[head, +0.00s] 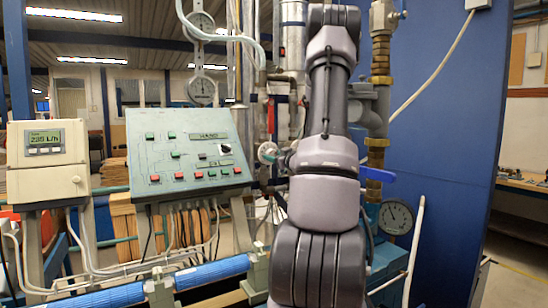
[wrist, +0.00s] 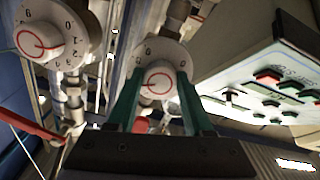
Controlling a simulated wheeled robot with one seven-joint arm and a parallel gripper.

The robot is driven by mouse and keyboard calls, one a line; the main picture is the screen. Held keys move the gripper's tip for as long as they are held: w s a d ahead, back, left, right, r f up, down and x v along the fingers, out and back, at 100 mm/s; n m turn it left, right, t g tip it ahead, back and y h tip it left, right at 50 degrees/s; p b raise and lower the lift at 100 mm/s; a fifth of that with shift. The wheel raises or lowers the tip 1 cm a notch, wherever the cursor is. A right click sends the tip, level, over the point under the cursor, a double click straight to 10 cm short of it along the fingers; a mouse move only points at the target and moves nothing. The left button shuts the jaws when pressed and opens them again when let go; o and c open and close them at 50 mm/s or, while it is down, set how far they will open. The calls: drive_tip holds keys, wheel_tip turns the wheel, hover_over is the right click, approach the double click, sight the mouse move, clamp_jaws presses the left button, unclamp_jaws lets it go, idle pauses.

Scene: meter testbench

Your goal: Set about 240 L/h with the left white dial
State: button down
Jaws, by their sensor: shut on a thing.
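The gripped white dial (wrist: 175,54) has a round scale plate and a knob with a red ring, in the middle of the wrist view. My gripper (wrist: 158,98) has its two green fingers on either side of this knob, shut on it. In the head view the dial (head: 267,152) shows edge-on just left of my arm, and my gripper (head: 281,158) is mostly hidden. A second white dial (wrist: 72,24) is at upper left in the wrist view, apart from the fingers. The flow display (head: 45,139) reads about 238 L/h; its last digit is unclear.
The sloped button panel (head: 190,150) stands left of the dial, and shows at right in the wrist view (wrist: 235,75). A blue lever (head: 377,174) and a round gauge (head: 396,217) are right of my arm. A red handle (wrist: 35,127) is at left in the wrist view.

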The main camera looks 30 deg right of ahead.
drive_tip(key=shift+f+m, duration=0.15)
drive_tip(key=shift+m, duration=1.25)
drive_tip(key=shift+c, duration=1.4)
unclamp_jaws()
drive_tip(key=s, duration=1.1)
drive_tip(key=shift+a, duration=0.35)
drive_tip(key=shift+w, duration=0.1)
